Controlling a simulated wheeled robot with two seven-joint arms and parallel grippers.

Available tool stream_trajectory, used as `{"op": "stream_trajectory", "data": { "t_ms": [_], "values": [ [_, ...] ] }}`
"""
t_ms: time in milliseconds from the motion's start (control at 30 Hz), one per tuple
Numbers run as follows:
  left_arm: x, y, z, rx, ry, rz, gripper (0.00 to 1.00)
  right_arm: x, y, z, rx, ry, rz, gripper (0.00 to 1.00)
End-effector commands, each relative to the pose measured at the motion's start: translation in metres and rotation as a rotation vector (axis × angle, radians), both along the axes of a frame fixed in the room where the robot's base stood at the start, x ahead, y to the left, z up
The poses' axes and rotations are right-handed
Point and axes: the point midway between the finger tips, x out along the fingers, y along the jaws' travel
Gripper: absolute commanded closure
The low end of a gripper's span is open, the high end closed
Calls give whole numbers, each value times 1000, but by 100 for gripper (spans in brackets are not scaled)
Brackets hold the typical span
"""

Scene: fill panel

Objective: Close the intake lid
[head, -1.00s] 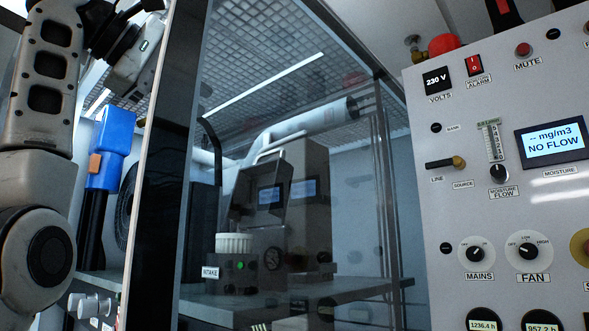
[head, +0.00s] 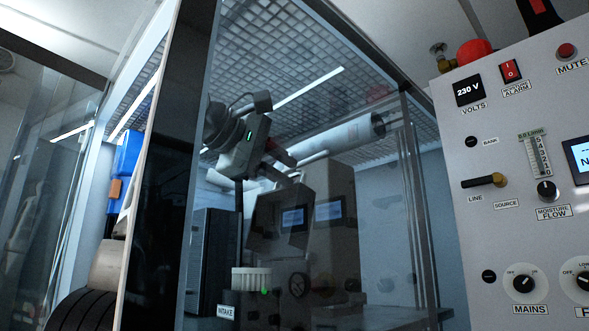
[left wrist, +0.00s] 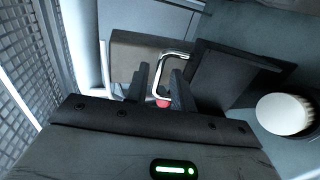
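Behind the glass, a grey box with a lit display (head: 328,210) has a dark tilted panel (head: 270,240) at its front, which may be a raised lid. A small unit labelled INTAKE (head: 226,311) stands below, with a white ribbed cap (head: 251,278); the cap also shows in the left wrist view (left wrist: 284,114). I cannot tell for certain which part is the intake lid. My left gripper (head: 284,162) is above the tilted panel. In the left wrist view its fingers (left wrist: 160,70) are apart, with a pale bent handle (left wrist: 172,54) beyond or between them; contact is unclear. My right gripper is not shown.
The glass cabinet has a dark post (head: 172,170) at left and a mesh ceiling (head: 290,60). A pale pipe (head: 345,136) crosses behind the box. A control panel (head: 515,240) stands close at right. A blue object (head: 127,155) is left of the post.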

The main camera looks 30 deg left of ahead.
Motion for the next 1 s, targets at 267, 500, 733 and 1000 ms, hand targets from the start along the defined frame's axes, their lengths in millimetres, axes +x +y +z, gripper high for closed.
{"op": "stream_trajectory", "data": {
  "t_ms": [267, 500, 733, 1000],
  "values": [
    [28, -10, -7, 0, 0, -1, 75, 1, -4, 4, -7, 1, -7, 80],
    [30, -11, -8, 0, 0, -1, 75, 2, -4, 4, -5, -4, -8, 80],
    [30, -11, -8, 0, 0, -1, 100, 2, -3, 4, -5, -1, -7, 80],
    [28, -10, -10, -7, -13, 0, 100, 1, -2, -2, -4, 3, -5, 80]
  ]
}}
